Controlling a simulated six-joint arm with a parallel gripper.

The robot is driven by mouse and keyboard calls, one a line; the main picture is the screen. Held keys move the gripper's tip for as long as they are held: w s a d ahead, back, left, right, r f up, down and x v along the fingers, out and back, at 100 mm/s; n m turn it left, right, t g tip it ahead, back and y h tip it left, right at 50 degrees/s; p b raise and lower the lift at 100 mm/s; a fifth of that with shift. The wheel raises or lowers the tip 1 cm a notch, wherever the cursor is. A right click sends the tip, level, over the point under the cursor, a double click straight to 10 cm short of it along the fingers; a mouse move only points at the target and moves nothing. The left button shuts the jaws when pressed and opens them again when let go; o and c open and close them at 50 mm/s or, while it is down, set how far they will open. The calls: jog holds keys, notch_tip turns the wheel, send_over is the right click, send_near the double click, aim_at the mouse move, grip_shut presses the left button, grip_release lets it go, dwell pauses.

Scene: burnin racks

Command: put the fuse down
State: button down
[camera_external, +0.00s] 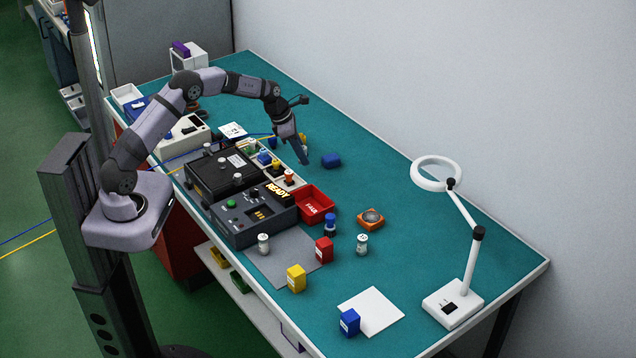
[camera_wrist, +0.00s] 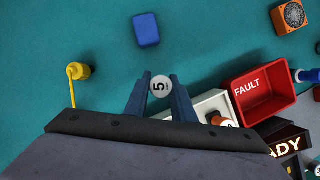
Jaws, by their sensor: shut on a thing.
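My gripper (camera_external: 303,157) is above the teal bench, left of a dark blue block (camera_external: 331,160). In the wrist view its two blue-grey fingers (camera_wrist: 158,84) are shut on a small round piece with a white face marked "5" (camera_wrist: 161,86), which I take for the fuse. The fingers stand on either side of it. Its lower part is hidden beneath its face, and I cannot tell whether it touches the bench. In the external view I cannot make the piece out behind the fingers.
A white holder (camera_wrist: 208,105) is close to the right finger. The red FAULT bin (camera_external: 318,205) is beyond it, beside the READY tester (camera_external: 255,215). A yellow plug (camera_wrist: 82,71) with its lead is on the left. An orange device (camera_external: 370,218) and a magnifier lamp (camera_external: 452,303) stand farther off.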

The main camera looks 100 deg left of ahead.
jog(key=shift+f+p, duration=0.4)
jog(key=shift+f, duration=1.4)
jog(key=shift+f, duration=0.15)
jog(key=c, duration=1.5)
grip_release()
jog(key=shift+v, duration=0.75)
jog(key=b+v, duration=0.2)
jog(key=v, duration=0.8)
jog(key=shift+s+r, duration=0.2)
jog(key=shift+r, duration=0.15)
